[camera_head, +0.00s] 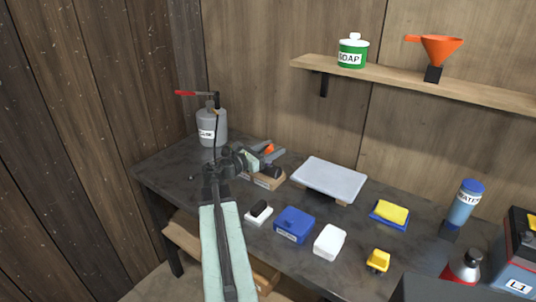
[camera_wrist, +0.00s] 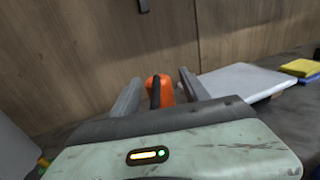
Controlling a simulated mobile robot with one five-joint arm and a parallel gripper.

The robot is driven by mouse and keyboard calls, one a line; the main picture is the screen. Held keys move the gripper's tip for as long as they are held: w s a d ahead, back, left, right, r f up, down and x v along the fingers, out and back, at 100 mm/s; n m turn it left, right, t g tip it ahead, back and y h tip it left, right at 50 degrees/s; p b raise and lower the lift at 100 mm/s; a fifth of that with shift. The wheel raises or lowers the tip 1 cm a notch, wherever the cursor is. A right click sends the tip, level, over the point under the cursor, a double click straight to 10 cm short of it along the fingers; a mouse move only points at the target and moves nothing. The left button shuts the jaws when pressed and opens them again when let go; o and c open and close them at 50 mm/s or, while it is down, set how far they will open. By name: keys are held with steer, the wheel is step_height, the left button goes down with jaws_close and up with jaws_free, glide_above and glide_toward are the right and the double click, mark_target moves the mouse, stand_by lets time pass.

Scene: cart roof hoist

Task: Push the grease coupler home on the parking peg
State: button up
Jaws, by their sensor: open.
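My gripper (camera_head: 268,152) reaches over the back of the bench with its jaws open. In the wrist view my gripper (camera_wrist: 160,86) has its two grey fingers apart. A rounded orange piece (camera_wrist: 165,85) with a dark upright part in front of it shows between them, apparently not gripped. The orange piece (camera_head: 269,148) also shows in the head view at my fingertips. I cannot tell whether it is the coupler or how it sits on a peg. The grey grease canister (camera_head: 211,128), with a red handle and dark hose, stands behind my arm at left.
A pale flat lid or tray (camera_head: 330,178) lies right of my gripper. A blue box (camera_head: 294,224), a white container (camera_head: 330,241) and a yellow sponge (camera_head: 391,213) lie nearer the front. A wooden wall shelf (camera_head: 400,79) holds a soap bottle (camera_head: 352,52) and an orange funnel (camera_head: 440,49).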

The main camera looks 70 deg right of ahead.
steer(key=shift+x, duration=0.85)
jaws_close()
step_height(320, 180, up, 10)
steer(key=p, duration=1)
steer(key=shift+s, duration=0.1)
